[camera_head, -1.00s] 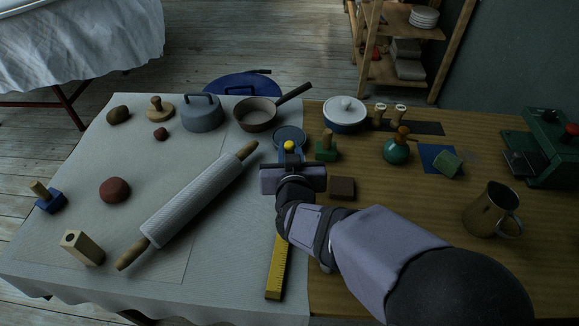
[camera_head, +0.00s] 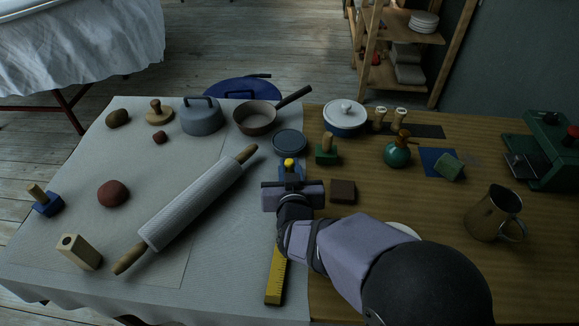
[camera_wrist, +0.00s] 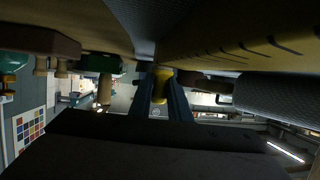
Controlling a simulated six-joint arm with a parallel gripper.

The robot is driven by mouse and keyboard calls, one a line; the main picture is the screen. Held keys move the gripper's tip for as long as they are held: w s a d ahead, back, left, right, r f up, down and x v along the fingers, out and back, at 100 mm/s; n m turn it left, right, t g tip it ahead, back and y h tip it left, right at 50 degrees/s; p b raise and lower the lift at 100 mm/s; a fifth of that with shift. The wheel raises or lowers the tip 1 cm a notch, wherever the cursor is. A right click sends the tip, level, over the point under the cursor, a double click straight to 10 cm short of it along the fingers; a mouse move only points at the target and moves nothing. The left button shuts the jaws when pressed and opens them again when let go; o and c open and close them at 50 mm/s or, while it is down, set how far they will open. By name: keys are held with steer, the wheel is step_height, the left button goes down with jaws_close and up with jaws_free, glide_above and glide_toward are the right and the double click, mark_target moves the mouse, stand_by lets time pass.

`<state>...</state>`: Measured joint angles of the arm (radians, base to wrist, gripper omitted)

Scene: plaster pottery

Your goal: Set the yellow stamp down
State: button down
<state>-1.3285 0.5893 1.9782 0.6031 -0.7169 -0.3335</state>
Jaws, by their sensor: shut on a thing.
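My gripper (camera_head: 290,172) is shut on the yellow stamp (camera_head: 289,162); only the stamp's yellow top shows between the blue fingers in the head view. It sits over the right part of the white cloth, just nearer than the round blue-grey dish. In the wrist view the yellow stamp (camera_wrist: 161,84) shows between the two blue fingers, close to the tabletop, which appears along the top of that picture. Its lower end is hidden, so I cannot tell whether it touches the cloth.
The round dish (camera_head: 290,142) lies behind my gripper, a green-based stamp (camera_head: 327,157) and brown block (camera_head: 343,191) to its right. A rolling pin (camera_head: 192,205) lies left, and a yellow ruler (camera_head: 276,277) lies nearer. Cloth between pin and ruler is clear.

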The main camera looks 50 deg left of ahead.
steer(key=shift+f, duration=0.15)
steer(key=c, duration=1.7)
jaws_free()
steer(key=shift+o, duration=0.2)
steer(key=shift+r, duration=0.2)
steer(key=shift+s+d, duration=0.1)
steer(key=shift+d, duration=0.05)
steer(key=p+v, duration=0.1)
steer(key=v, duration=1)
steer(key=shift+s+d+r, duration=0.1)
steer(key=shift+s+d, duration=0.15)
steer(key=shift+w+r+p, duration=0.1)
steer(key=shift+p, duration=0.25)
